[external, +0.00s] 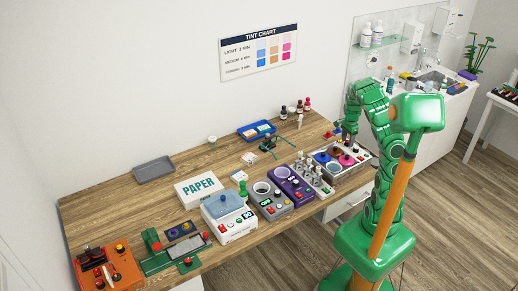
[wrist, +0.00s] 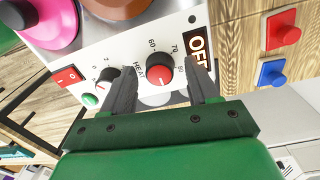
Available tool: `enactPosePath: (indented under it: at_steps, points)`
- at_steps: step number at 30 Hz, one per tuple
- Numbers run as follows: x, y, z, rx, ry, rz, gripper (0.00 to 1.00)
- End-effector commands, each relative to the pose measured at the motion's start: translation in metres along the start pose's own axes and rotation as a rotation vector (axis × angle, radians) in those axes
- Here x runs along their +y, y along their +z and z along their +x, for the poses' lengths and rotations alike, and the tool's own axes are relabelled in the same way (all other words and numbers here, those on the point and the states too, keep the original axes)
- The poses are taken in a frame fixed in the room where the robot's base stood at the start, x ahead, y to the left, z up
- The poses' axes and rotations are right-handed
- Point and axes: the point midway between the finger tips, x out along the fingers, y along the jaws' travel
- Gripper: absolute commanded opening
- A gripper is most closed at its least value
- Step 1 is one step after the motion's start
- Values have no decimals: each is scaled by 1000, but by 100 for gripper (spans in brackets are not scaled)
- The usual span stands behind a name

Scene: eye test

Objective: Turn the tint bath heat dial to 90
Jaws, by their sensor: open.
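The tint bath (wrist: 115,52) is a pale box with pink and brown round lids on top; it also shows in the external view (external: 362,160) at the right end of the worktop. Its heat dial (wrist: 159,77), black with a red face, sits on the front panel beside the word HEAT. The marks 60 and 70 are readable around it; the pointer's exact setting I cannot tell. My gripper (wrist: 163,68) is open, one finger on each side of the dial; contact is not clear. In the external view my gripper (external: 346,138) is above the tint bath.
An OFF display (wrist: 199,46) is close to the right finger. A smaller knob (wrist: 107,76), a red switch (wrist: 68,76) and a green button (wrist: 90,99) are left of the dial. Several other devices, including a purple one (external: 292,184), line the worktop's front edge.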

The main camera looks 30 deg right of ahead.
Motion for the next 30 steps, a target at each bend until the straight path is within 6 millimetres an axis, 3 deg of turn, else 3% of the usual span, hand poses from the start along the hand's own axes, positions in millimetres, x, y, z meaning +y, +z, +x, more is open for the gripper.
enactPosePath:
  at_steps: [16,30]
  points:
    - [-1,0,-69,2,-4,1,60]
    - [0,0,-74,1,-1,0,60]
